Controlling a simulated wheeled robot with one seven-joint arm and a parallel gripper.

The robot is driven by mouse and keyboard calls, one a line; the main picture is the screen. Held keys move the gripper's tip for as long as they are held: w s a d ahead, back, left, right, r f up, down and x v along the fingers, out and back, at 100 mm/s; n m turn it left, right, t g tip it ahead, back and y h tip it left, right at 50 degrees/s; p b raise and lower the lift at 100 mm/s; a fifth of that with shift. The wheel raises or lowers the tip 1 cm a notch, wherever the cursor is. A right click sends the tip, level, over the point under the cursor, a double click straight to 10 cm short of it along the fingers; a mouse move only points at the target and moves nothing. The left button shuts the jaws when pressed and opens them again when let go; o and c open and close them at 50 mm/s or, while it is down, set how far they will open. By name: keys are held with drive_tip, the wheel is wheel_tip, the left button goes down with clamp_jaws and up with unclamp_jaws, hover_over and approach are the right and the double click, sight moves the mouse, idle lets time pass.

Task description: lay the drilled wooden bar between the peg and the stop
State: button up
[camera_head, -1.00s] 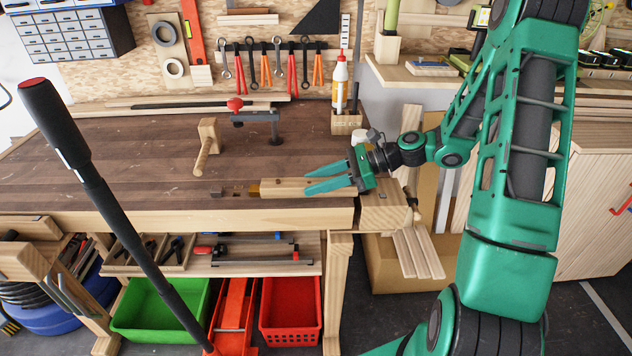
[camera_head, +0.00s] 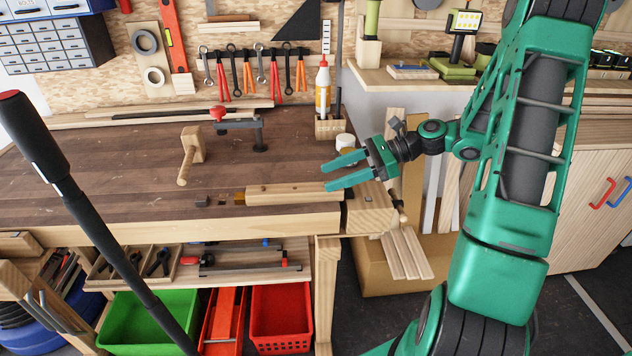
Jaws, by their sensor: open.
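A light wooden bar (camera_head: 285,194) lies along the front edge of the workbench, its right end close to the end vise block (camera_head: 368,212). A small yellowish piece (camera_head: 239,198), perhaps the peg or stop, is at its left end; I cannot tell if they touch. Small dark pieces lie further left. Any drilled holes are too small to make out clearly. My green gripper (camera_head: 327,176) is open and empty, its fingers pointing left above the bar's right end. They look apart from the bar, though the height is hard to judge.
A wooden mallet (camera_head: 190,158) and a red-handled clamp (camera_head: 240,122) are further back on the bench. A glue bottle (camera_head: 322,88) stands in a wooden holder, with a white cup (camera_head: 345,142) nearby. The bench top left of the mallet is clear.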

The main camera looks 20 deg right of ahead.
drive_tip(key=shift+v, duration=1.4)
drive_tip(key=shift+a, duration=0.1)
